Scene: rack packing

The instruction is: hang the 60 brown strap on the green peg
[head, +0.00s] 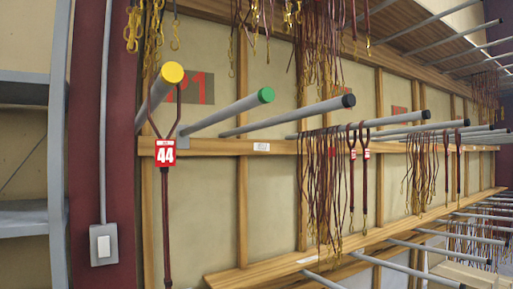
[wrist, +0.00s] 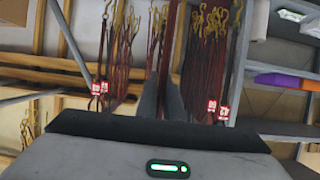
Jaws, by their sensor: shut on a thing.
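The green peg (head: 266,95) is a grey rod with a green end cap, sticking out from the wall rack in the head view. No strap hangs on it. My gripper (wrist: 163,88) shows only in the wrist view, its two grey fingers close together. It is shut on a dark brown strap (wrist: 172,45) that runs upward from between the fingers. I see no number on the held strap, so I cannot confirm it is 60. The gripper is out of the head view, so its distance to the green peg cannot be told.
A black-tipped peg (head: 348,101) is to the right. Tagged straps (wrist: 98,88) and (wrist: 222,112) hang either side of my gripper. Many straps with brass clips (head: 320,200) crowd further right.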

